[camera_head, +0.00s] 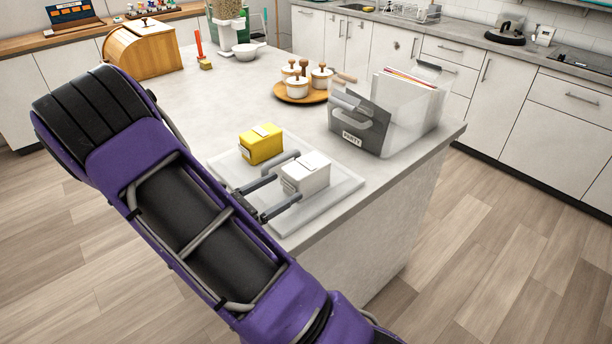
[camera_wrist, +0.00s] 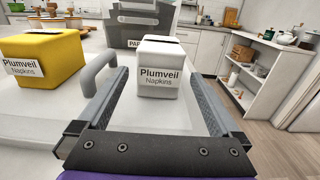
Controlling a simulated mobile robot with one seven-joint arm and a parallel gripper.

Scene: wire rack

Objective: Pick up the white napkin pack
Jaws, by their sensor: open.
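The white napkin pack (camera_head: 307,174) stands upright on a white tray (camera_head: 340,199) near the counter's front edge. In the wrist view the white pack (camera_wrist: 160,72) shows its "Plumveil Napkins" label and sits between and just ahead of the two fingers. My gripper (camera_head: 284,189) is open, with one finger on each side of the pack's near part; I cannot tell whether either finger touches it. A yellow napkin pack (camera_head: 261,144) stands on the same tray, behind and left of the white one. It also shows in the wrist view (camera_wrist: 42,60), left of my left finger.
A grey tray handle (camera_head: 281,158) rises between the two packs, close to my left finger. A clear bin with a grey "PARTY" front (camera_head: 361,128) stands behind right. A round wooden board (camera_head: 300,94) holds white jars farther back. The counter's left middle is clear.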

